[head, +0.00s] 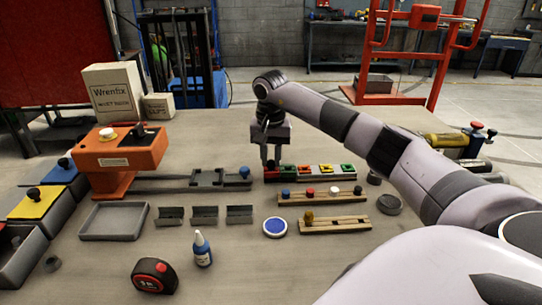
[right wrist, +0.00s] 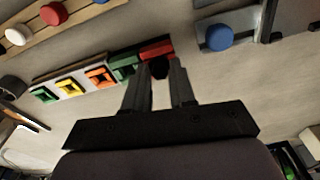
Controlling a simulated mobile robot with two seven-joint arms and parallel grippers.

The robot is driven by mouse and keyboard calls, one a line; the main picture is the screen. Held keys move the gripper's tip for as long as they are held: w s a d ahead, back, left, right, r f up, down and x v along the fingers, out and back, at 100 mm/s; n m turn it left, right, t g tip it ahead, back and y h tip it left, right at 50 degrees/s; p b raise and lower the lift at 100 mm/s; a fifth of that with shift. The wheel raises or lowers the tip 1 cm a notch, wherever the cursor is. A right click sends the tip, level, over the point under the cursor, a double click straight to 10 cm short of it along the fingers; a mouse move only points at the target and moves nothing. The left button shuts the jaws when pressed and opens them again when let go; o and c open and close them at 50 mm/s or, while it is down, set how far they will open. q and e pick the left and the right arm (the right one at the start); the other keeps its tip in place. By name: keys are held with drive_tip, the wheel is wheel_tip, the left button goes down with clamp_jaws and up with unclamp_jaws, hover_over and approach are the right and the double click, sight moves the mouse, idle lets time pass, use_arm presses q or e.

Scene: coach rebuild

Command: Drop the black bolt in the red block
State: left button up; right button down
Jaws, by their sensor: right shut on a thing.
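My right gripper (head: 270,160) points down over the red block (head: 271,175) at the left end of a row of coloured blocks. In the right wrist view the fingertips (right wrist: 161,75) are shut on the black bolt (right wrist: 159,69), whose dark head shows between them. The red block (right wrist: 157,50) lies right at the fingertips there. Its opening and the bolt's lower part are hidden, so I cannot tell how far the bolt is in it. My left gripper is not in view.
Green, orange and yellow blocks (head: 306,171) continue the row to the right. A wooden rack with coloured knobs (head: 345,198) lies in front. A blue knob (head: 244,172) on a grey fixture stands close on the left.

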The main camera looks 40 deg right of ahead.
drive_tip(key=shift+f, duration=0.5)
idle(0.4)
drive_tip(key=shift+c, duration=2.3)
unclamp_jaws()
drive_tip(key=shift+r, duration=3.05)
